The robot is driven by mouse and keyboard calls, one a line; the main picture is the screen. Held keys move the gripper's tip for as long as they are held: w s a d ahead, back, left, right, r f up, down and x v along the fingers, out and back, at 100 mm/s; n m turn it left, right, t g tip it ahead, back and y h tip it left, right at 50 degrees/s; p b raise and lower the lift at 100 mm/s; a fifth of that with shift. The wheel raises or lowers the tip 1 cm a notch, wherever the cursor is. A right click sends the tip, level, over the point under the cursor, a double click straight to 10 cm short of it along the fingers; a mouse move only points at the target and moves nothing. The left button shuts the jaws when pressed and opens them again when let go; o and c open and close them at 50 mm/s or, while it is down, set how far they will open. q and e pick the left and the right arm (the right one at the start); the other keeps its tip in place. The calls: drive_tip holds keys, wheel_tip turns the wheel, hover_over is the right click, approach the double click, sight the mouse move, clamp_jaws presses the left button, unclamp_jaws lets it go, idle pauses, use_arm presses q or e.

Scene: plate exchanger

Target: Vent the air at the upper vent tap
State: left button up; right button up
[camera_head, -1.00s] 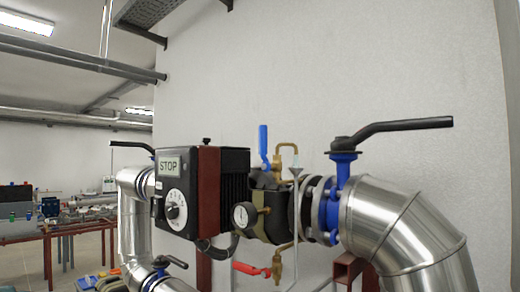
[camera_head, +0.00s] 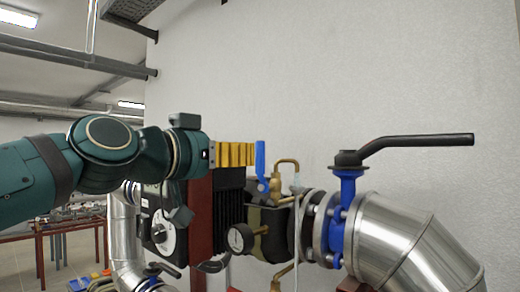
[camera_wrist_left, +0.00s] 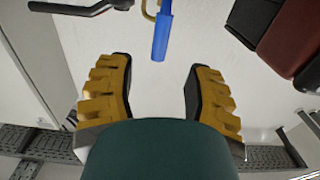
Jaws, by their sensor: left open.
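The upper vent tap has a blue lever (camera_head: 261,160) standing upright beside a bent brass pipe (camera_head: 286,162), above the pump. In the left wrist view the blue lever (camera_wrist_left: 162,36) lies ahead of the fingertips, between their lines and apart from them. My left gripper (camera_head: 252,154) has yellow ribbed fingers and comes in from the left, its tips close to the lever in the head view. In the left wrist view my left gripper (camera_wrist_left: 160,78) is open and empty. The right gripper is not in view.
A black lever handle on a blue valve (camera_head: 346,200) stands to the right, on the silver pipe (camera_head: 400,240). A pressure gauge (camera_head: 240,238) and the dark pump body sit below my left gripper. The white wall (camera_head: 340,70) behind is bare.

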sight(257, 154)
use_arm(q)
drive_tip(key=p+x, duration=0.2)
drive_tip(key=x, duration=0.6)
clamp_jaws()
